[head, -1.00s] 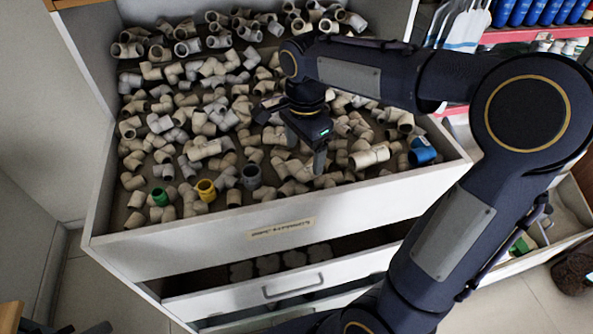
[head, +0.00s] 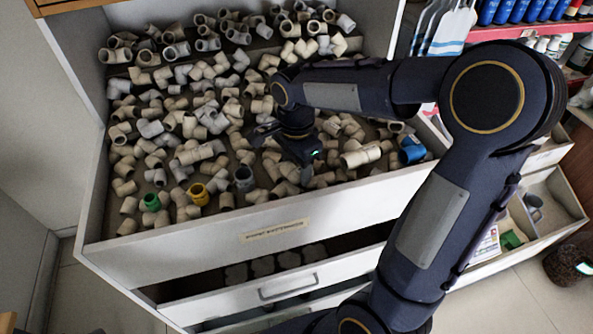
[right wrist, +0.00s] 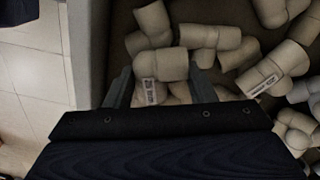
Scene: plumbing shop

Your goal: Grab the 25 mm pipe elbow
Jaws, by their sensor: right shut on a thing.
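My right gripper (head: 306,168) is down among the cream pipe fittings in the open top drawer (head: 180,245), near its front wall. In the right wrist view the right gripper (right wrist: 160,82) has its two fingers on either side of a cream pipe elbow (right wrist: 160,64) with a small printed label below it, and is shut on it. Other fittings touch or crowd it, and its lower part is hidden by the gripper body. No 25 mm marking is readable. My left gripper is not in view.
Many similar cream and grey fittings fill the drawer, with a green fitting (head: 151,201), a yellow one (head: 197,194) and a blue one (head: 411,151) near the front. A lower drawer (head: 285,287) stands partly open. In the right wrist view the drawer wall (right wrist: 88,50) is close on the left.

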